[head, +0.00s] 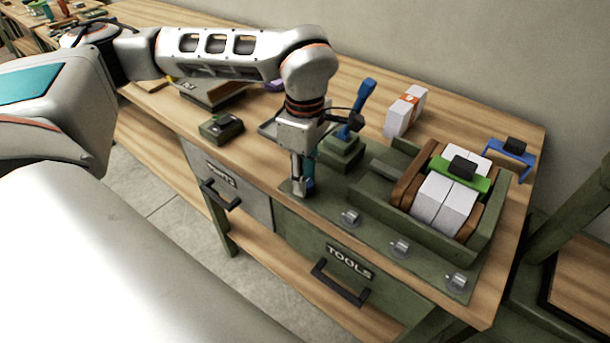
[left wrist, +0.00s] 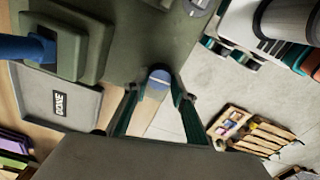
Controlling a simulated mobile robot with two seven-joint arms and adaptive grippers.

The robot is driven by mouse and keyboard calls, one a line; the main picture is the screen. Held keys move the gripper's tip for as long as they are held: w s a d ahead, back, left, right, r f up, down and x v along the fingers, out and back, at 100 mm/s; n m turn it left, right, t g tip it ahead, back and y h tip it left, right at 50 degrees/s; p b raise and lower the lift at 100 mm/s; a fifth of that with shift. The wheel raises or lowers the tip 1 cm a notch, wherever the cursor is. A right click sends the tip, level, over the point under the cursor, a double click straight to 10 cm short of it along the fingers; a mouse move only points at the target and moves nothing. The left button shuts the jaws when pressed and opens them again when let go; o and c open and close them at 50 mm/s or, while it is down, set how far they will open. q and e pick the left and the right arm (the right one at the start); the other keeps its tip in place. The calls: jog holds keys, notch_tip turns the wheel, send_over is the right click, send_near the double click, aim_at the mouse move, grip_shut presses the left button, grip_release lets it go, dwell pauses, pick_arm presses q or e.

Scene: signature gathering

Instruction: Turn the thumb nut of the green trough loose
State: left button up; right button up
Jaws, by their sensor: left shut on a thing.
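The green trough (head: 492,236) sits on the right of the bench. It holds white blocks (head: 446,200) between brown boards, under a green clamp piece (head: 460,172). Metal thumb nuts (head: 400,248) stand along the front of its green base plate. My left gripper (head: 302,190) points down at the plate's left front end. In the left wrist view the gripper (left wrist: 157,92) has its teal fingers on either side of a small round bluish-grey nut (left wrist: 158,76) at the plate's edge. Its grip surfaces are partly hidden. My right gripper is not in view.
A blue lever (head: 358,108) on a green block stands close behind my left gripper. A grey tray marked DONE (left wrist: 92,108) lies beside that block. A white box (head: 404,112) and a blue bracket (head: 510,150) stand farther back. Drawer handles (head: 340,284) project below the bench edge.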

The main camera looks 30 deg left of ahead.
pick_arm(q)
jog(key=n, duration=0.4)
jog(key=n+b, duration=0.1)
jog(key=n, duration=0.8)
jog(key=shift+r+n+b, duration=0.1)
jog(key=shift+n+b, duration=0.25)
jog(key=shift+n, duration=1.85)
jog(key=shift+w, duration=0.1)
jog(key=o, duration=1.1)
